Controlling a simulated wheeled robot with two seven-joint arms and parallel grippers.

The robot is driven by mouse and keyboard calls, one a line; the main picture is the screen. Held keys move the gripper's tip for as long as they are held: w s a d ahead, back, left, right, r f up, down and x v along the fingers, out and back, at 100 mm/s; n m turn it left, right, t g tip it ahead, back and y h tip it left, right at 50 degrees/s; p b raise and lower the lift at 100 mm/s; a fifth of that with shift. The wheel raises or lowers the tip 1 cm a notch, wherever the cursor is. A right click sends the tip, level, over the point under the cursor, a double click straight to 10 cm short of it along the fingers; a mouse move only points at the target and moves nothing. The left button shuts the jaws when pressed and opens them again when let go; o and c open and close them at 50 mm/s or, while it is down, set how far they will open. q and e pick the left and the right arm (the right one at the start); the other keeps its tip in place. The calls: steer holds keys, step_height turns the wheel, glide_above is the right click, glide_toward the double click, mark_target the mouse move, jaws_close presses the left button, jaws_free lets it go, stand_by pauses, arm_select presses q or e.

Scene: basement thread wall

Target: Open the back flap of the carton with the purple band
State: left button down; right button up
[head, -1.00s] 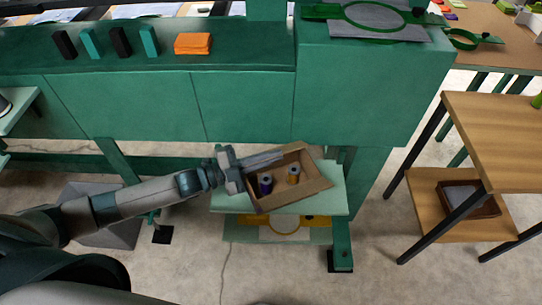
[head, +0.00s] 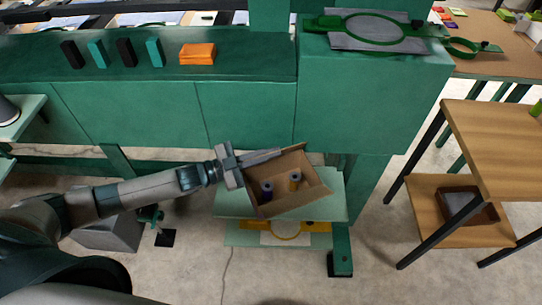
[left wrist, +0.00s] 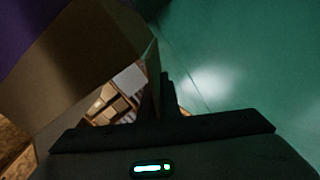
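The open brown carton (head: 312,207) stands turned at an angle on the low green shelf. In the head view the purple band cannot be made out. My right gripper is not in view.
The green cabinet (head: 375,100) overhangs just behind the low shelf (head: 332,208). A lower shelf holds a yellow hoop (head: 262,229). A wooden table (head: 500,130) with a brown box (head: 478,207) on its lower shelf stands right. Floor in front is open.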

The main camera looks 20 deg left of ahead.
arm_select(q)
steer(key=n, duration=0.1)
steer(key=w+a+n, duration=0.1)
steer(key=shift+w+r+n, duration=0.1)
steer(key=shift+r+n, duration=0.1)
steer(key=shift+n, duration=0.2)
steer(key=shift+w+a+n, duration=0.25)
steer(key=shift+w+n, duration=0.1)
steer(key=shift+n, duration=0.55)
steer(key=shift+w+a+f+n, duration=0.1)
steer(key=shift+w+a+n, duration=0.25)
steer(key=shift+n, duration=0.45)
steer(key=shift+w+a+n, duration=0.25)
steer(key=shift+w+n, duration=0.05)
steer(key=shift+n, duration=0.5)
steer(key=shift+w+a+f+n, duration=0.1)
steer(key=shift+w+a+n, duration=0.25)
steer(key=shift+n, duration=0.45)
steer(key=shift+r, duration=0.1)
steer(key=c, duration=2)
jaws_free()
